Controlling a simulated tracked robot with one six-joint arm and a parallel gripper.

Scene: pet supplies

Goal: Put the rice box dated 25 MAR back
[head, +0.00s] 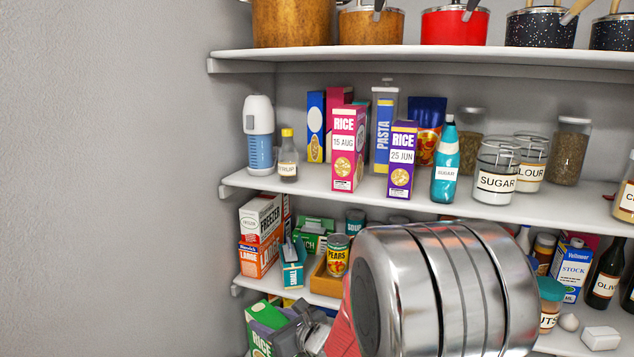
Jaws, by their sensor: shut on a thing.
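A green rice box (262,331) is at the lower left, cut off by the bottom edge of the view. The word RICE shows on its front, but no date is visible. My gripper (291,338) is at its right side and appears shut on it; the fingertips are partly hidden. On the middle shelf (300,188) stand a pink rice box (348,150) dated 15 AUG and a purple rice box (402,160) dated 25 JUN, both upright with a gap between them. A pasta box (384,130) stands behind that gap.
A syrup bottle (288,160) and a white-and-blue container (258,135) stand left of the rice boxes. A teal sugar bottle (445,165) and a sugar jar (496,172) stand to the right. My metal arm hides much of the crowded lower shelf. Pots line the top shelf (400,54).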

